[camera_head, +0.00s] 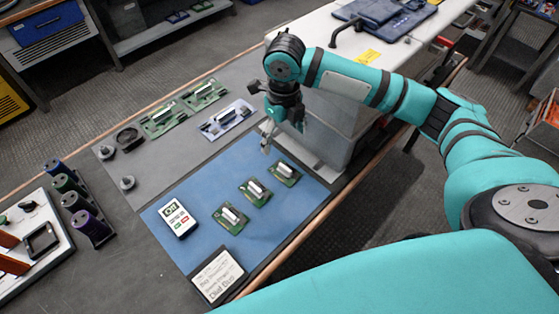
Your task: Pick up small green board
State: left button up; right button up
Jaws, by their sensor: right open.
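Three small green boards, each with a white part on top, lie in a slanting row on the blue mat (188,245). One is at the far right (285,173), one in the middle (255,192) and one nearest (231,218). My right gripper (280,136) is open and empty, pointing down above the mat's far edge. It is apart from the boards, and the far right board is closest to it. My left gripper is not in view.
Two larger green boards (163,119) (204,95) and a grey-blue board (227,119) lie behind the mat. A white meter (178,217) and a text card (218,275) are near the boards. A grey bin (335,147) stands close right of the gripper. Coloured cylinders (92,227) stand left.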

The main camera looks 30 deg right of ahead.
jog(key=d, duration=0.1)
jog(key=n, duration=0.1)
send_over(286, 169)
jog(key=f, duration=0.5)
jog(key=f+p, duration=0.1)
jog(key=f, duration=0.4)
jog(key=shift+w+a+f, duration=0.15)
jog(key=shift+w+f, duration=0.05)
jog(key=shift+f, duration=0.55)
jog(key=f, duration=0.4)
jog(key=shift+s+d+f+p, duration=0.1)
jog(key=shift+d+f+p, duration=0.1)
jog(key=shift+f+p, duration=0.2)
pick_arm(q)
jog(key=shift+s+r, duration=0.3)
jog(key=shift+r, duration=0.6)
pick_arm(e)
jog(key=shift+s, duration=0.2)
grip_shut()
